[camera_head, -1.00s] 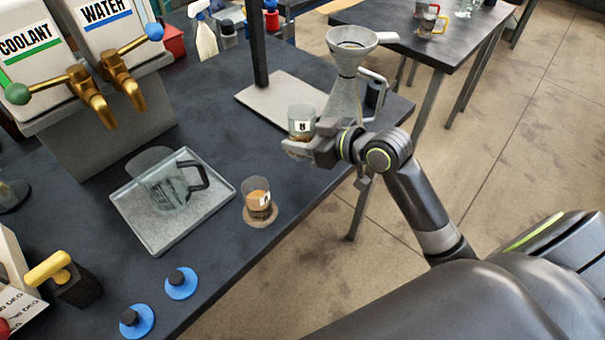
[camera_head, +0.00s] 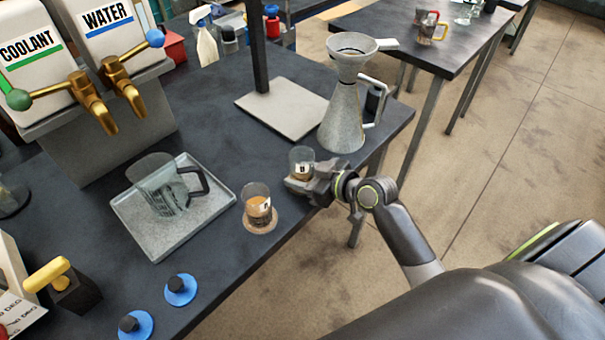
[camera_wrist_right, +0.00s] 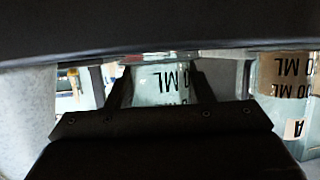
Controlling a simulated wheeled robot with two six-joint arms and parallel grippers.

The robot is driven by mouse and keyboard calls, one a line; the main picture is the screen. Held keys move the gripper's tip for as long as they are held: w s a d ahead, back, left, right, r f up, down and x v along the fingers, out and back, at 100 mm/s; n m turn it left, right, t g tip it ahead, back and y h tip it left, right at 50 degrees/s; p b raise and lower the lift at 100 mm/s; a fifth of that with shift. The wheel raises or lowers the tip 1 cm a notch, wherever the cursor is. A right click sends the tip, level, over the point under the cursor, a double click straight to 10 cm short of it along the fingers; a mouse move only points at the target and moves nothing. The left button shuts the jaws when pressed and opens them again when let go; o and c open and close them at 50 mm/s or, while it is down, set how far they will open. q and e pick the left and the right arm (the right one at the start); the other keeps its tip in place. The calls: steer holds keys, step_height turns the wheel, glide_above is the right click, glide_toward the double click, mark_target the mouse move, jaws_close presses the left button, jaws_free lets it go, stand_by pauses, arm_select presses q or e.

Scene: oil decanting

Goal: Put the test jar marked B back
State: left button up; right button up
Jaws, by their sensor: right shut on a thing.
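My right gripper (camera_head: 300,183) is shut on a small clear glass jar with a white label (camera_head: 301,158). The jar is upright near the table's right edge; I cannot tell if its base touches the table. The label's letter is too small to read now, but looked like B earlier. In the right wrist view the held jar (camera_wrist_right: 165,82) shows upside-down ML print between the fingers. A second jar (camera_head: 257,202), with brown liquid, stands on a round cork coaster (camera_head: 262,226) to the left; its label reads A in the wrist view (camera_wrist_right: 293,129). My left gripper is not in view.
A metal tray (camera_head: 150,243) holds a glass pitcher (camera_head: 158,188). A metal jug with a funnel (camera_head: 343,120) stands behind the held jar, beside a stand's pale base (camera_head: 280,110). Two blue discs with black knobs (camera_head: 180,289) lie in front. COOLANT and WATER dispensers stand back left.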

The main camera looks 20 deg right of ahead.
steer(key=shift+f, duration=0.2)
steer(key=o, duration=1.4)
steer(key=shift+r, duration=0.1)
steer(key=shift+r, duration=0.2)
steer(key=v, duration=1.2)
steer(key=shift+f+b, duration=0.15)
steer(key=shift+b, duration=0.25)
